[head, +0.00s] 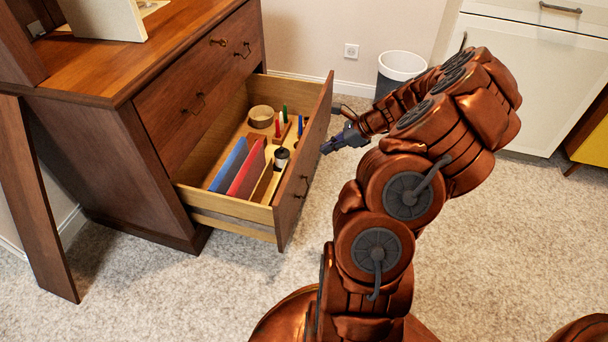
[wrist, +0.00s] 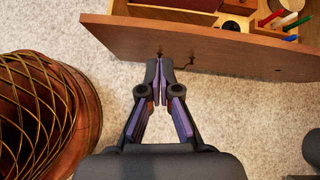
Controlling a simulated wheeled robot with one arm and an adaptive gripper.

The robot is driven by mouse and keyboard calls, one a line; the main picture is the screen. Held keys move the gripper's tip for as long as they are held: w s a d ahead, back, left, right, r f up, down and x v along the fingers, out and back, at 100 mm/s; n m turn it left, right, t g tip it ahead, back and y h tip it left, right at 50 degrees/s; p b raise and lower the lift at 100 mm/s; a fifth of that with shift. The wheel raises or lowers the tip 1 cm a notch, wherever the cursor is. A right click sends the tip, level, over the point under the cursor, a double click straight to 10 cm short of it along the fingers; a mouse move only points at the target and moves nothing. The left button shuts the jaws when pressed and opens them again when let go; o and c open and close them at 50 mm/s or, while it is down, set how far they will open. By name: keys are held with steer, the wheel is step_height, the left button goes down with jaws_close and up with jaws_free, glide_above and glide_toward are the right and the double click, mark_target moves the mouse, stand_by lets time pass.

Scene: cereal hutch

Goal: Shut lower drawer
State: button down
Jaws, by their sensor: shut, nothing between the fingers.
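The lower drawer (head: 231,208) of the brown wooden cabinet is pulled well out. Its front panel (head: 312,150) faces right, with a dark handle (head: 303,187) on its outer face. The panel also shows across the top of the wrist view (wrist: 215,48), with the handle (wrist: 188,64) just right of my fingertips. My gripper (head: 326,149) is shut and empty, on the outer side of the panel. In the wrist view its fingertips (wrist: 160,62) point at the panel; I cannot tell whether they touch it.
A grey bin (head: 399,68) stands behind my arm. The carpet in front is clear.

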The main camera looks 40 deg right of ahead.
mark_target(296, 166)
steer(key=s+d+f+m, duration=0.1)
steer(key=d+f+m, duration=0.1)
steer(key=d+f, duration=0.15)
steer(key=b+x, duration=0.2)
steer(key=x, duration=0.2)
steer(key=b+x, duration=0.2)
steer(key=x, duration=0.2)
steer(key=w+r+b+x, duration=0.1)
steer(key=x, duration=0.3)
steer(key=shift+a+b, duration=0.2)
steer(key=shift+b, duration=0.2)
steer(key=shift+w+a+r, duration=0.1)
steer(key=shift+w+a, duration=0.25)
steer(key=shift+w, duration=0.15)
steer(key=shift+w+r, duration=0.1)
steer(key=shift+w, duration=0.05)
